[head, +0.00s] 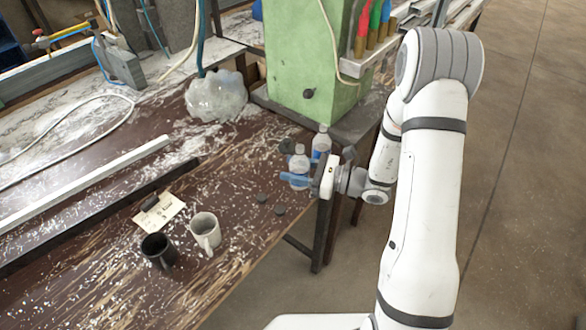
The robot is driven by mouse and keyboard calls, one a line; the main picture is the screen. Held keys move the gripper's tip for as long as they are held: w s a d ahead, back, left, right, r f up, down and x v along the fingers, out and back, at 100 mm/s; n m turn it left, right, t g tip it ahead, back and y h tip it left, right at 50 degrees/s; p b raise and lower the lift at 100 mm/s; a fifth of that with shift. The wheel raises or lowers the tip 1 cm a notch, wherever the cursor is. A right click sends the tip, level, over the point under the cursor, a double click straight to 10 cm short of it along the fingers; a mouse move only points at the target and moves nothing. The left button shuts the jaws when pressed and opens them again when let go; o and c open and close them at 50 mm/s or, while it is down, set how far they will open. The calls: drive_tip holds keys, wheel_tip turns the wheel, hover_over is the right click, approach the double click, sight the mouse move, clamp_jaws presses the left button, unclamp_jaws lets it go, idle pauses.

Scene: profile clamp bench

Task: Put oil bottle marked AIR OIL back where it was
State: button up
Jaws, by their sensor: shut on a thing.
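Two small clear bottles with pale caps stand close together near the table's right edge. My gripper (291,179), with blue fingers, is shut on the front bottle (299,161), reaching in from the right. The fingers cover part of its body. The bottle looks upright; I cannot tell whether its base touches the table. The other bottle (322,141) is just behind and to the right, partly hidden by the gripper and front bottle. Any marking is too small to read, so I cannot tell which is AIR OIL.
A black mug (158,250), a white mug (206,232) and a paper note (158,213) are at the front left. Small dark discs (280,210) lie near my gripper. White shavings litter the brown table (240,165).

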drive_tip(key=shift+f, duration=0.1)
drive_tip(key=shift+f, duration=0.1)
drive_tip(key=o, duration=1.1)
drive_tip(key=shift+o, duration=0.2)
